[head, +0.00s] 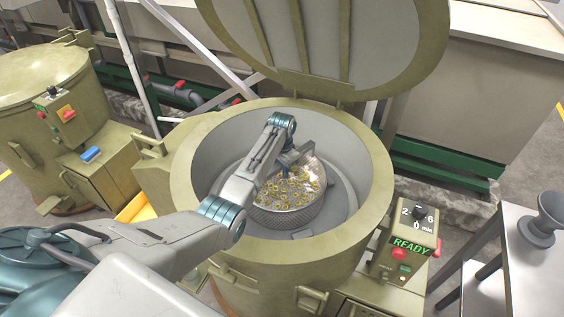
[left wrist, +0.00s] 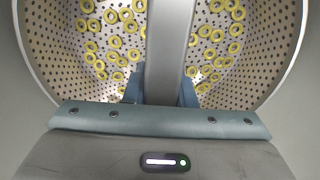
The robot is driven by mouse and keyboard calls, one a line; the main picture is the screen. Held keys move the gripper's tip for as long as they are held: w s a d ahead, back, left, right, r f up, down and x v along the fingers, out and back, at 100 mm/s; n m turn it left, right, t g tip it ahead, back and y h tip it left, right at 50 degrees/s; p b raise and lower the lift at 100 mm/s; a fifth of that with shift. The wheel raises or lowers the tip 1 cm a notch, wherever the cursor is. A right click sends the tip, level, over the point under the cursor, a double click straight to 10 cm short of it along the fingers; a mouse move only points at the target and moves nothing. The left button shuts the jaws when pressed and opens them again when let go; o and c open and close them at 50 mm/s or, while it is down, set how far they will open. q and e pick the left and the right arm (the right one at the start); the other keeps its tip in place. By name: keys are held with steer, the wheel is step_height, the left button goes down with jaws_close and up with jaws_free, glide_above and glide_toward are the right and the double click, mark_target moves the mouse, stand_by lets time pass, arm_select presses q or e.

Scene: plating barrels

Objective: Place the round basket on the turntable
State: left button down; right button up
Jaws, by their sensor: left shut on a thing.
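The round basket (head: 285,217) is a perforated metal bowl holding several small yellow rings. It is inside the open drum of the olive barrel (head: 380,170), and its bar handle (left wrist: 172,50) shows in the left wrist view. My left gripper (head: 302,155) reaches down into the drum and is shut on this handle, with a blue finger on each side of it. The grey turntable (head: 342,208) shows around the basket at the drum's bottom. The basket hides its middle, and I cannot tell whether the two touch. My right gripper is not in view.
The barrel's round lid (head: 330,45) stands open behind the drum. A control box (head: 410,238) reading READY is at the front right. A closed olive barrel (head: 45,75) stands at the left. A grey table (head: 530,270) with a dark funnel-shaped object (head: 541,220) is at the right.

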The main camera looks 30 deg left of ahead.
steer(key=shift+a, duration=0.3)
arm_select(q)
steer(key=c, duration=1.2)
jaws_free()
steer(key=shift+f, duration=0.1)
steer(key=shift+s, duration=0.1)
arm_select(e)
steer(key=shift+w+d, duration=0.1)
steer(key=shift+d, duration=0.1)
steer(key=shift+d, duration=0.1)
arm_select(q)
step_height(320, 180, up, 12)
steer(key=shift+f+b, duration=0.25)
steer(key=shift+b, duration=0.7)
steer(key=shift+r, duration=0.3)
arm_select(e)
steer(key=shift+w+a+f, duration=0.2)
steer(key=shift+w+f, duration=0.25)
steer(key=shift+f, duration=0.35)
